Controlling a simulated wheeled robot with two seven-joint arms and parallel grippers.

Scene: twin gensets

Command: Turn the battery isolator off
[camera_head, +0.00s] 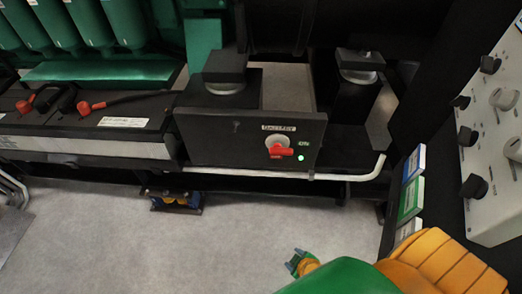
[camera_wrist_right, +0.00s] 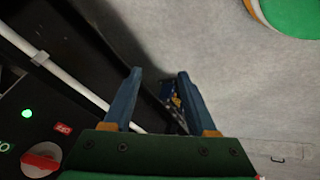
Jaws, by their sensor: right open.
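The battery isolator is a red handle (camera_head: 280,151) on a white round base, mounted on a black panel (camera_head: 212,140) at the front of the genset. My right gripper (camera_head: 294,262) is below the panel, apart from the handle. Its two blue fingers (camera_wrist_right: 160,78) are spread and empty. My left gripper is not seen.
A white pipe (camera_head: 240,172) runs along just under the panel. A grey control panel with black knobs (camera_head: 467,136) stands at the right. A small blue and yellow item (camera_head: 175,201) is low by the genset base. Grey floor (camera_head: 120,230) is clear in front.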

